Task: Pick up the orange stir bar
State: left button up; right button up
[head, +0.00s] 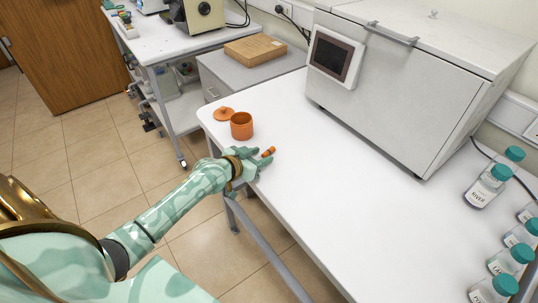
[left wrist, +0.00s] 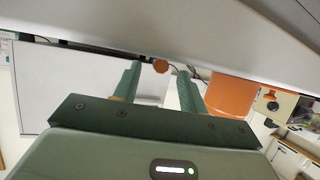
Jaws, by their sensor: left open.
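The orange stir bar (head: 268,152) lies on the white table near its left edge. In the left wrist view the stir bar (left wrist: 160,66) shows as a small orange disc, roughly end-on, in line with the gap between my fingers. My left gripper (head: 260,163) is low over the table edge, right at the bar. In the left wrist view my left gripper (left wrist: 158,82) has its two green fingers apart with nothing clamped. Whether the bar is fully between the fingertips I cannot tell. My right gripper is not in view.
An orange open pot (head: 241,127) and its orange lid (head: 224,114) are on the table just beyond my gripper; the pot (left wrist: 230,96) is close beside one finger. A large white machine (head: 400,85) stands at the back. Several teal-capped bottles (head: 487,187) are at right. The table's middle is clear.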

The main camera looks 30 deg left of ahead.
pick_arm(q)
jog(key=shift+w+d+f, duration=0.15)
jog(key=shift+w+f, duration=0.1)
jog(key=shift+w, duration=0.35)
jog(key=shift+s, duration=0.1)
jog(key=shift+r, duration=0.1)
jog(key=shift+c, duration=0.3)
grip_shut()
jog(key=shift+r, duration=0.1)
